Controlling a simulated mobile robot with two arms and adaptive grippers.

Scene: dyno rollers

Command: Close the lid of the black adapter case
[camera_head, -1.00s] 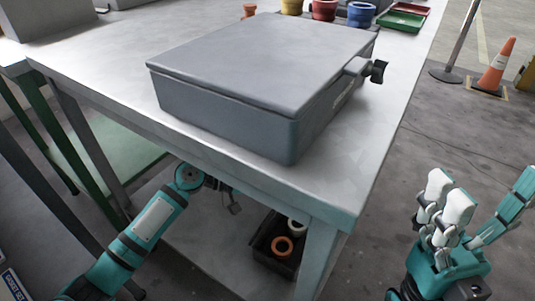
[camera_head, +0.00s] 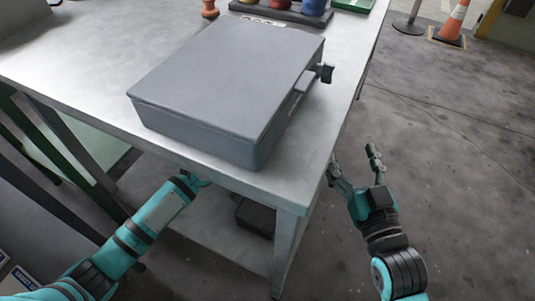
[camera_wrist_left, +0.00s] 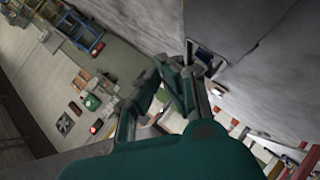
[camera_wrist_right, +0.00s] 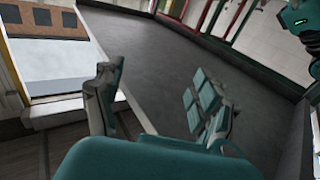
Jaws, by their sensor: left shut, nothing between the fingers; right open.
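The adapter case (camera_head: 225,80) looks dark grey and lies on the metal table. Its lid lies flat and looks shut on the base, with no visible gap. A black knob (camera_head: 325,72) sticks out from its right side. My left gripper (camera_head: 196,182) is at the table's front edge, below and in front of the case, partly hidden by its own arm. In the left wrist view its fingers (camera_wrist_left: 168,85) are together and empty. My right gripper (camera_head: 354,165) is open and empty, to the right of the table's front right corner, apart from the case. Its spread fingers show in the right wrist view (camera_wrist_right: 157,88).
The metal table (camera_head: 70,60) has bare room left of the case. Coloured cups on a dark tray (camera_head: 280,12) and an orange piece (camera_head: 210,8) stand behind it. A dark bin (camera_head: 256,217) is below the table. A traffic cone (camera_head: 453,20) stands far right.

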